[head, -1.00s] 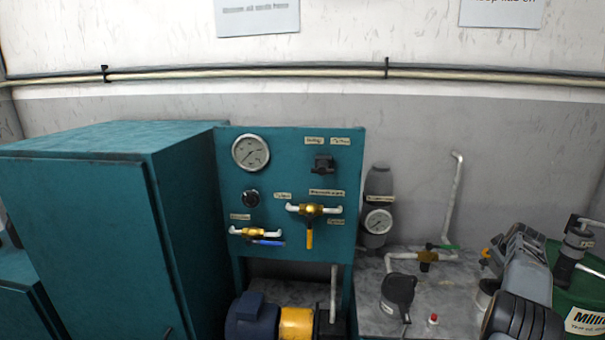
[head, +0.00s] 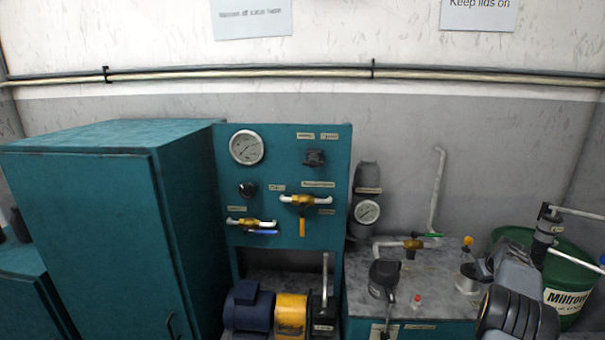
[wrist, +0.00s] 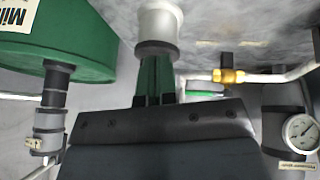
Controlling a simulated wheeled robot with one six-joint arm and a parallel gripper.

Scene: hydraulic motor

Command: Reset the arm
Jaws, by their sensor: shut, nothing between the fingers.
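My arm (head: 515,300) reaches in at the lower right of the head view, in front of the tank top and the green drum. My gripper (wrist: 158,74) shows in the wrist view, its two fingers shut together and empty. A pale cylinder (wrist: 158,28) with a grey collar lies just beyond the fingertips in that view; I cannot tell whether they touch. In the head view my gripper is hidden or too small to make out.
The green drum (head: 515,237) stands at the right. The grey tank top (head: 440,296) carries a dark cap (head: 384,275), a red button (head: 417,300) and a brass valve (head: 413,244). The teal gauge panel (head: 278,160) and cabinet (head: 90,220) stand left. The gauge (wrist: 300,132) shows at right in the wrist view.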

